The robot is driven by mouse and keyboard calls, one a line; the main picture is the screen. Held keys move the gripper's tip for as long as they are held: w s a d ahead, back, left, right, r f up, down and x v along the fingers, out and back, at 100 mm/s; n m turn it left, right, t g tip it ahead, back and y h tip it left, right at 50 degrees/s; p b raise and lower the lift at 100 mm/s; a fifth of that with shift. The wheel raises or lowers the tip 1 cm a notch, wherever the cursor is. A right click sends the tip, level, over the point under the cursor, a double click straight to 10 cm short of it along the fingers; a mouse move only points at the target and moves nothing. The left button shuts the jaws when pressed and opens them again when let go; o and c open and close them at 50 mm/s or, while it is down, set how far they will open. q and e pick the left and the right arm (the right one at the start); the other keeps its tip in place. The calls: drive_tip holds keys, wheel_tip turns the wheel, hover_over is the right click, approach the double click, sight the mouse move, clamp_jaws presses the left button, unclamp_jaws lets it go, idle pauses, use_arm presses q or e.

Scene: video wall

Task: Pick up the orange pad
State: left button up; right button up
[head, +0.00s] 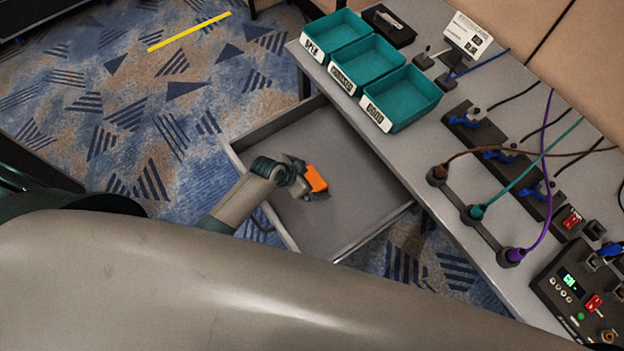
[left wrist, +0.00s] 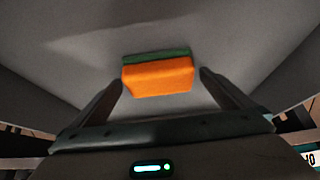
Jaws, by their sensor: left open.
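The orange pad (head: 315,179) is in the open grey drawer (head: 352,232), in front of my left gripper in the head view. In the left wrist view the orange pad (left wrist: 158,78) shows an orange face with a dark green layer along its far edge. My left gripper (head: 303,183) is over the drawer; in the left wrist view its two fingers (left wrist: 161,80) are spread apart, one on each side of the pad. I cannot tell whether the fingers touch it. My right gripper is not in view.
A grey table (head: 440,180) stands beside the drawer. It holds teal labelled bins (head: 403,97), a cable strip with brown, teal and purple cables (head: 478,215), and a black control box (head: 575,290). Drawer walls surround my left gripper. Patterned carpet lies left.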

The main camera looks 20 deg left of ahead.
sight(319, 175)
use_arm(q)
drive_tip(key=shift+w+d+f, duration=0.15)
drive_tip(key=shift+w+f, duration=0.05)
drive_tip(key=shift+f, duration=0.2)
drive_tip(key=shift+c, duration=0.6)
drive_tip(key=c, duration=1)
drive_tip(key=shift+r, duration=0.2)
drive_tip(key=shift+r, duration=0.45)
wheel_tip(319, 175, up, 3)
drive_tip(key=shift+b, duration=0.5)
drive_tip(key=s+d+r+b, duration=0.1)
drive_tip(key=s+d+r, duration=0.5)
drive_tip(key=s+d, duration=0.1)
drive_tip(key=shift+s+d+r+b, duration=0.4)
drive_tip(key=shift+s, duration=0.45)
